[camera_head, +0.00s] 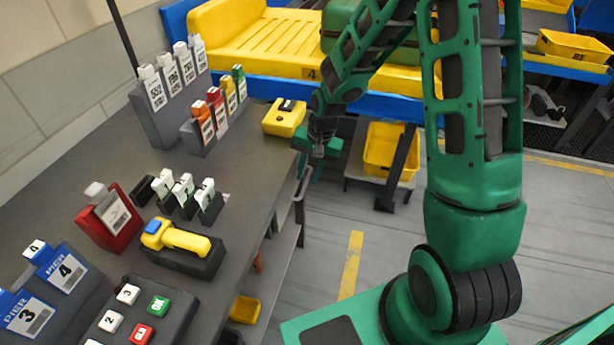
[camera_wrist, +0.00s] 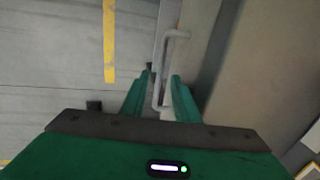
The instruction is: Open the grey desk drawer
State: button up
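The grey desk (camera_head: 110,140) fills the left of the head view. In the wrist view, the grey drawer front (camera_wrist: 205,70) is on the right, with a pale bar handle (camera_wrist: 175,34) standing off it. My gripper (camera_wrist: 162,78) is open, its two green fingers apart. The handle's long bar runs between the fingers in the picture; I cannot tell whether either finger touches it. In the head view, my gripper (camera_head: 308,160) is down beside the desk's right edge, and the drawer front is mostly hidden by the desk top and my arm.
The desk top holds a yellow-handled device (camera_head: 180,243), a red box (camera_head: 112,218), a keypad (camera_head: 135,315) and label holders (camera_head: 175,85). A yellow conveyor bed (camera_head: 260,45) is at the back. A yellow bin (camera_head: 385,150) stands beyond.

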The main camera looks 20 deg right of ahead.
jog(key=shift+a+f, duration=0.1)
jog(key=shift+f, duration=0.45)
grip_shut()
